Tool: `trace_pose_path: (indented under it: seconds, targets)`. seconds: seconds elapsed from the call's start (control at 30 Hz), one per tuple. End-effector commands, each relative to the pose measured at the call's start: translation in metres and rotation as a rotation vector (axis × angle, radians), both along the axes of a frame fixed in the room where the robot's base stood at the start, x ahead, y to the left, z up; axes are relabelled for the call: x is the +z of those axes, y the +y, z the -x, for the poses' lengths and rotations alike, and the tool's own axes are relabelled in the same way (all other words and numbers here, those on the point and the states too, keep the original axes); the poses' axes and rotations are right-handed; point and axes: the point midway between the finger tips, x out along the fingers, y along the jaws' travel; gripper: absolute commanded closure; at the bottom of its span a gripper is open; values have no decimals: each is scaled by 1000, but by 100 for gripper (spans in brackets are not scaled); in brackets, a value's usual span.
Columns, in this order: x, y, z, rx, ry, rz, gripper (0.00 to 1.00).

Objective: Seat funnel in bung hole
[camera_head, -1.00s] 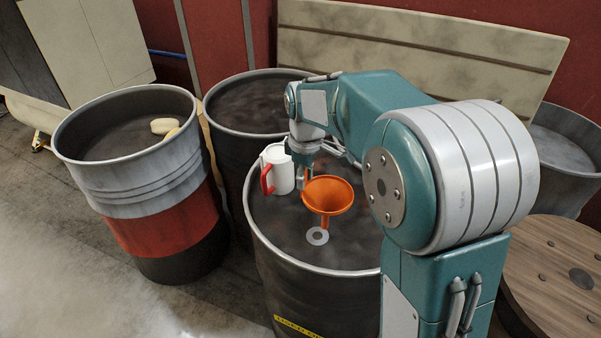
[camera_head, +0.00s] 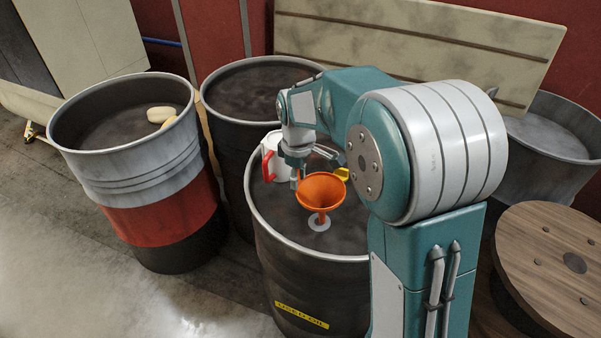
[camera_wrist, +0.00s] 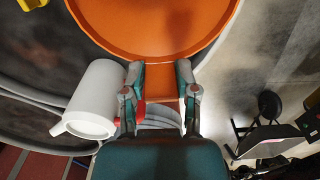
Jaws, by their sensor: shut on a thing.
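The orange funnel (camera_head: 320,190) is upright above the used-oil drum (camera_head: 325,304), its wide mouth up. Its spout meets the pale ring of the bung hole (camera_head: 319,226) on the drum top; I cannot tell whether the tip is inside the hole. My gripper (camera_head: 298,180) is at the funnel's left side in the head view. In the wrist view, my gripper (camera_wrist: 160,75) is shut on the orange tab below the funnel's rim (camera_wrist: 155,54). The spout and hole are hidden there.
A white jug (camera_head: 271,158) with a red handle stands beside my gripper on the drum top. A yellow object (camera_head: 342,174) is just behind the funnel. An open red-banded drum (camera_head: 165,215) is at left, a wooden spool (camera_head: 530,235) at right.

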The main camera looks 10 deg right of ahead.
Motion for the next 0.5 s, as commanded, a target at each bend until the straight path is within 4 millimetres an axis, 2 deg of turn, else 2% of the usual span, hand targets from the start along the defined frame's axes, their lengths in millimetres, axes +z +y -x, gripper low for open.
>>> trace_pose_path:
  seconds: [0.5]
  targets:
    - [-28,-7,4,-2,19,0,100]
